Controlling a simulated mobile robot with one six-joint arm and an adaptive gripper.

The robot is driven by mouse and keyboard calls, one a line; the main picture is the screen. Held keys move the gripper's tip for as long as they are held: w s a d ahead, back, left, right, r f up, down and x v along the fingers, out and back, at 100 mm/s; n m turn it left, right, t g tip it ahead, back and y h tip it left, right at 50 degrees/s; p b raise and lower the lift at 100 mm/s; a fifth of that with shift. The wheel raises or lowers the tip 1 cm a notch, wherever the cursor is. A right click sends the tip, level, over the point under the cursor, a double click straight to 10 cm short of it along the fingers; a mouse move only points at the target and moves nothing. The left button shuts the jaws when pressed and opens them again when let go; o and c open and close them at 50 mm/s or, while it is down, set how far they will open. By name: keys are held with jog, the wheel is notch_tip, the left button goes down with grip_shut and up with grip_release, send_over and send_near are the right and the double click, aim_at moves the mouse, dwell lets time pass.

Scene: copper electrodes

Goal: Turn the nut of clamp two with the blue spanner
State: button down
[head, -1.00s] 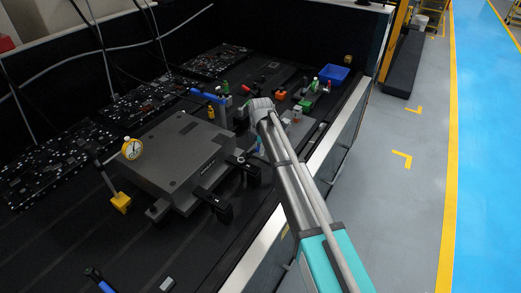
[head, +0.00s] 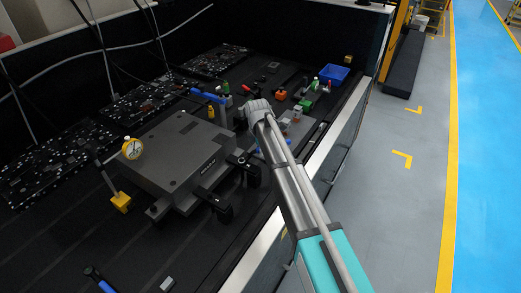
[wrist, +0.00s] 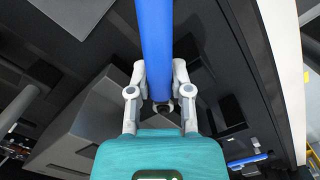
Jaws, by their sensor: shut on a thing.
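My gripper (wrist: 159,68) is shut on the blue spanner (wrist: 157,30). Two black clamps (head: 216,205) (head: 248,170) stand along the plate's near edge. I cannot tell which is clamp two. Their nuts are too small to make out, and I see no clear contact between spanner and nut.
The grey plate (head: 175,160) fills the middle of the black bench. A yellow dial gauge (head: 132,148) stands at its left. Another blue-handled item (head: 208,96) is behind it. A blue bin (head: 334,75) and small coloured parts lie to the back right.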

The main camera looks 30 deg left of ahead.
jog(key=shift+r, duration=0.2)
dwell(0.6)
jog(key=shift+r+p, duration=0.8)
jog(key=shift+p, duration=0.25)
dwell(1.0)
notch_tip(320, 180, up, 12)
jog(key=p, duration=1.2)
